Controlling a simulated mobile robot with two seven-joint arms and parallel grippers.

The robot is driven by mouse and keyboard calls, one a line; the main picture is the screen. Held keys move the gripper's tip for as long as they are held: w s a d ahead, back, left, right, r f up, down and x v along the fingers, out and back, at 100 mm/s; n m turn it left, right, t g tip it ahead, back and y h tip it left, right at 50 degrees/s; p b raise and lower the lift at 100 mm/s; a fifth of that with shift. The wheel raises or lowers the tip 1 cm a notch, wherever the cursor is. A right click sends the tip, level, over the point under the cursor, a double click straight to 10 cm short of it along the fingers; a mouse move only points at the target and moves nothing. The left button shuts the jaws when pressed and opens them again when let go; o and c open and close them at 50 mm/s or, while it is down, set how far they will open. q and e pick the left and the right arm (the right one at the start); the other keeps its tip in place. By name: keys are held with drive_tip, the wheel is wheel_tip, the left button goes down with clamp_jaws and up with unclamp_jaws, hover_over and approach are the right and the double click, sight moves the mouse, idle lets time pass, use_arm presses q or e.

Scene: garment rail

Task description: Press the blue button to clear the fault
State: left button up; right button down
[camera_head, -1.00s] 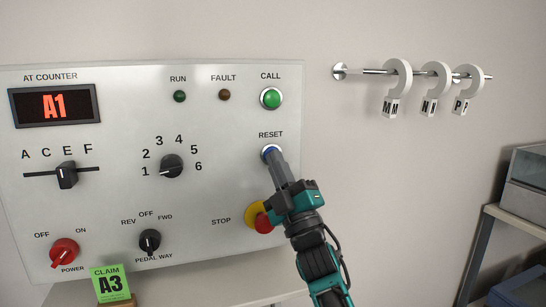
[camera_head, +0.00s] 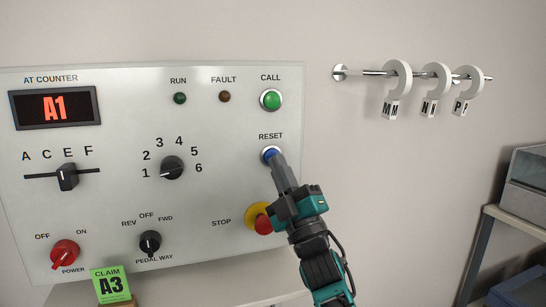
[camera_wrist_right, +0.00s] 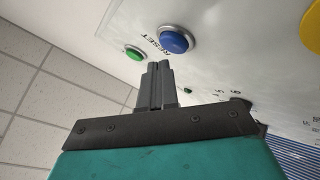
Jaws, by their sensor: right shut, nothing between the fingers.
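The blue button (camera_head: 270,155) sits under the word RESET on the white control panel (camera_head: 110,215). It also shows in the right wrist view (camera_wrist_right: 174,41), where a gap lies between it and my fingertips. My right gripper (camera_head: 281,166) is shut and empty, just below and in front of the button; its fingers also show in the right wrist view (camera_wrist_right: 157,70). The FAULT lamp (camera_head: 224,97) looks dark brown, unlit. My left gripper is not in view.
A red stop button with a yellow collar (camera_head: 257,215) lies partly behind my right gripper. A green CALL button (camera_head: 271,99) is above. A rail with white lettered hooks (camera_head: 397,90) is at upper right; a shelf (camera_head: 515,220) stands at far right.

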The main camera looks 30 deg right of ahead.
drive_tip(key=s, duration=0.2)
drive_tip(key=s+a+p, duration=0.1)
drive_tip(key=s, duration=0.2)
idle(0.4)
drive_tip(key=shift+w, duration=0.1)
drive_tip(key=s+a+f+m+g+y, duration=0.1)
drive_tip(key=a+f+m+g, duration=0.25)
drive_tip(key=f, duration=0.85)
drive_tip(key=s+a+f+m+g, duration=0.15)
drive_tip(key=f+g, duration=0.35)
drive_tip(key=f, duration=0.7)
drive_tip(key=s+a+f+m+g+y, duration=0.1)
drive_tip(key=s+a+f+m+g, duration=0.1)
drive_tip(key=s+f, duration=0.4)
drive_tip(key=s+a+f+m+g+y, duration=0.1)
drive_tip(key=s+a+f+g, duration=0.4)
drive_tip(key=f, duration=0.8)
drive_tip(key=shift+s+f+m+g, duration=0.15)
drive_tip(key=shift+s+m+g, duration=0.2)
drive_tip(key=shift+s+m, duration=0.55)
